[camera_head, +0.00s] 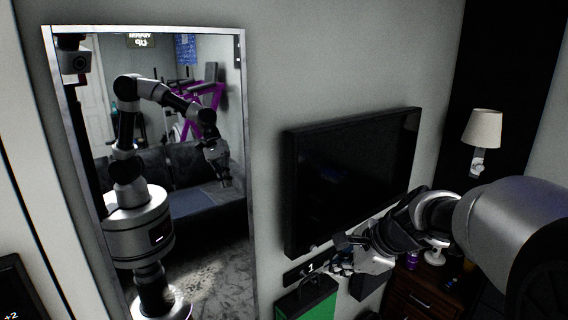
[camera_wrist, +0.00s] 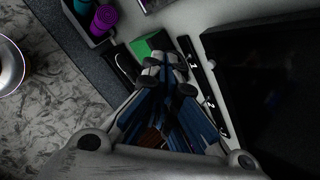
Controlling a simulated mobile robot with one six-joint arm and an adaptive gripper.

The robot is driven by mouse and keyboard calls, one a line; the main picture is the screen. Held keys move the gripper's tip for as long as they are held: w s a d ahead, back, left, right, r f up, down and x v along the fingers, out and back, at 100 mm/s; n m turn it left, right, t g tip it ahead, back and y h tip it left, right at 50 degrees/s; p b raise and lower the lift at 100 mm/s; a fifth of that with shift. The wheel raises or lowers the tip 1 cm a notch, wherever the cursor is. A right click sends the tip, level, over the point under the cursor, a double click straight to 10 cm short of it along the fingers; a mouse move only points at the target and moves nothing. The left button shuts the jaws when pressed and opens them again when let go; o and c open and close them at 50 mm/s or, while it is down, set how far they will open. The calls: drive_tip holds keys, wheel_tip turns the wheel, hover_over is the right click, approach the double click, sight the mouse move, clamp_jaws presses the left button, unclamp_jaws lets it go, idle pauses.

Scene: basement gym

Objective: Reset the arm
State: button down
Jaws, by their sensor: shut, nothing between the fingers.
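My gripper (camera_head: 350,254) hangs at the end of my arm in front of the wall-mounted TV in the head view, with the arm reaching in from the right. In the wrist view my gripper (camera_wrist: 168,68) shows with its fingertips close together and nothing between them. It is shut. My arm and gripper also show as a reflection in the mirror (camera_head: 249,200) at the left, bent over at the top with the gripper pointing down.
The black TV (camera_head: 345,170) is close behind my gripper. A green box (camera_head: 310,300) stands below it. A wooden nightstand (camera_head: 415,298) and a lamp (camera_head: 484,128) are at the right. The wrist view shows purple and teal rolls (camera_wrist: 104,17) and patterned floor (camera_wrist: 45,115).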

drive_tip(key=s+d+f+n+g+h+b, duration=0.1)
drive_tip(key=s+n+h, duration=0.3)
drive_tip(key=s+n, duration=1.5)
drive_tip(key=s+f+b, duration=0.1)
drive_tip(key=s, duration=0.8)
drive_tip(key=shift+s+d+f+h, duration=0.15)
drive_tip(key=shift+s+f+h, duration=0.05)
drive_tip(key=shift+s+h, duration=0.1)
